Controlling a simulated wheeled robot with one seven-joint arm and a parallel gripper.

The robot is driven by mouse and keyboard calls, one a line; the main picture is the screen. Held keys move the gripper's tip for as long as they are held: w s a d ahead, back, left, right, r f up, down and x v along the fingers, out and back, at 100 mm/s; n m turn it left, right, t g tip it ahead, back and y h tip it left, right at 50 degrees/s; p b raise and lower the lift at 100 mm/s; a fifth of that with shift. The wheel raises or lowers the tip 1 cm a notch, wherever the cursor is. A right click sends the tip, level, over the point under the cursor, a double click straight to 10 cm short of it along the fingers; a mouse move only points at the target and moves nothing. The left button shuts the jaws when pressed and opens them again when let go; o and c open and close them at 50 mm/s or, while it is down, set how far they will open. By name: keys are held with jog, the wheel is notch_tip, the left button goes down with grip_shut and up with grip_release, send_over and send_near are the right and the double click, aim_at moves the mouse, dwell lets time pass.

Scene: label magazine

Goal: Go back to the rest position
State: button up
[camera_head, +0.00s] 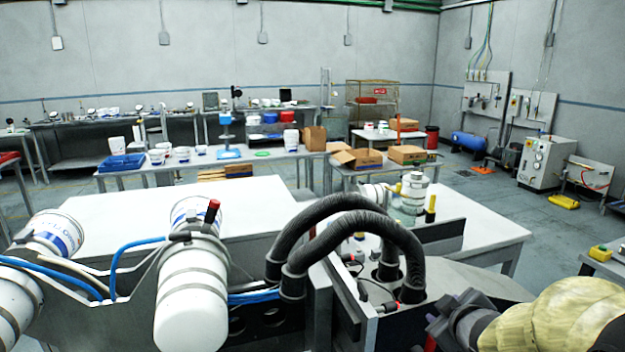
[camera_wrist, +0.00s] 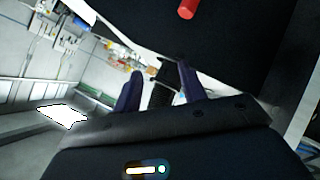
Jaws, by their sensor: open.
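My gripper (camera_wrist: 160,82) shows in the wrist view with its two dark fingers apart and nothing visible between them. The wrist view is tilted and looks past the fingers into the room. A dark panel with a red knob (camera_wrist: 187,9) is close above the fingers. The machine in front carries a large white cylinder (camera_head: 191,290) with a red-tipped knob and black corrugated hoses (camera_head: 330,215).
A white table (camera_head: 130,210) stands just behind the machine. Further back are a bench with white tubs (camera_head: 157,157) and a table with cardboard boxes (camera_head: 358,159). A light grey cabinet (camera_head: 545,160) stands at the right.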

jog(key=s+a+f+m+g+p, duration=0.1)
jog(key=s+a+f+m+g, duration=0.3)
jog(key=s+a, duration=0.1)
jog(key=s+a+f+m+g+p, duration=0.2)
jog(key=s+a+f+m+g, duration=0.1)
jog(key=s, duration=0.5)
jog(key=shift+s+a+f+m+g+y, duration=0.15)
jog(key=shift+a+f+m+g+y, duration=0.3)
jog(key=shift+a+g, duration=0.7)
jog(key=w+d+r+n+t, duration=0.8)
jog(key=w+d+n+t, duration=0.2)
jog(key=w+d+n, duration=0.25)
jog(key=s+a+r+n+g+y+b, duration=0.1)
jog(key=s+r+n+y, duration=0.3)
jog(key=s+n+y, duration=0.6)
jog(key=n, duration=0.2)
jog(key=shift+a+r+n+b, duration=0.2)
jog(key=shift+r+n+b, duration=0.1)
jog(key=shift+r+b, duration=0.1)
